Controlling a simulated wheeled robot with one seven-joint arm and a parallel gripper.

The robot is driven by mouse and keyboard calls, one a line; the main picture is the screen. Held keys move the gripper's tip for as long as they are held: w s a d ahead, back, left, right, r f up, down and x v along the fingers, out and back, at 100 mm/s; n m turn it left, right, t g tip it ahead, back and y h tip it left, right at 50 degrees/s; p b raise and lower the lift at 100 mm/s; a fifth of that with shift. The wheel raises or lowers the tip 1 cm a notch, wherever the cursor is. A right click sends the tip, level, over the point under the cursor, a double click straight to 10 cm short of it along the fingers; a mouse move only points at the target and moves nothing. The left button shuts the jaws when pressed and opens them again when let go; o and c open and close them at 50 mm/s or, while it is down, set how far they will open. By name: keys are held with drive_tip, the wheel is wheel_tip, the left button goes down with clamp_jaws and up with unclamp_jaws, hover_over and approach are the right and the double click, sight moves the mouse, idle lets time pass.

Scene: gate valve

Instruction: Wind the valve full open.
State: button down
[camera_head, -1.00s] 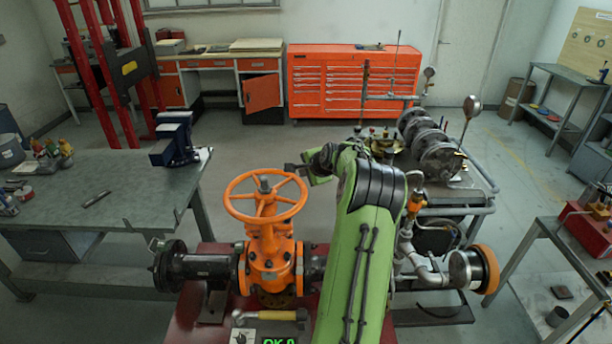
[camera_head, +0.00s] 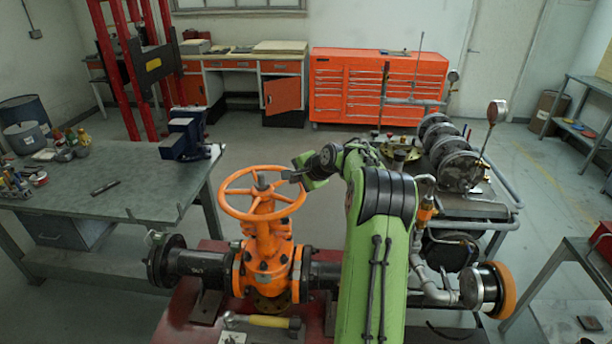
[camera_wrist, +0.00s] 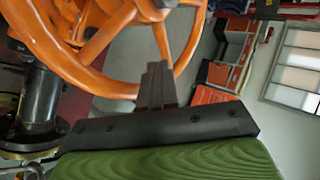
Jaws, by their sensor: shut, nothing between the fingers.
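The orange gate valve (camera_head: 268,265) stands upright between two black flanged pipes, with its spoked orange handwheel (camera_head: 238,212) on top. My gripper (camera_head: 287,176) is at the right far side of the handwheel rim in the head view. In the wrist view my gripper (camera_wrist: 157,75) shows its fingers together, with nothing between them, and their tips overlap the handwheel (camera_wrist: 75,55) by its rim and spokes. I cannot tell whether the fingers touch the wheel. My green arm hides part of the right-hand pipe.
A grey workbench (camera_head: 110,205) with a blue vise (camera_head: 187,138) is at the left. A yellow-handled tool (camera_head: 268,321) lies on the red stand in front of the valve. A pipe rig with a gauge (camera_head: 495,112) stands at the right. Red tool cabinets (camera_head: 375,85) are at the back.

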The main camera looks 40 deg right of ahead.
drive_tip(key=x, duration=0.3)
drive_tip(key=shift+w+d+f, duration=0.15)
drive_tip(key=shift+d, duration=0.05)
drive_tip(key=shift+w+p, duration=0.1)
drive_tip(key=shift+p, duration=0.2)
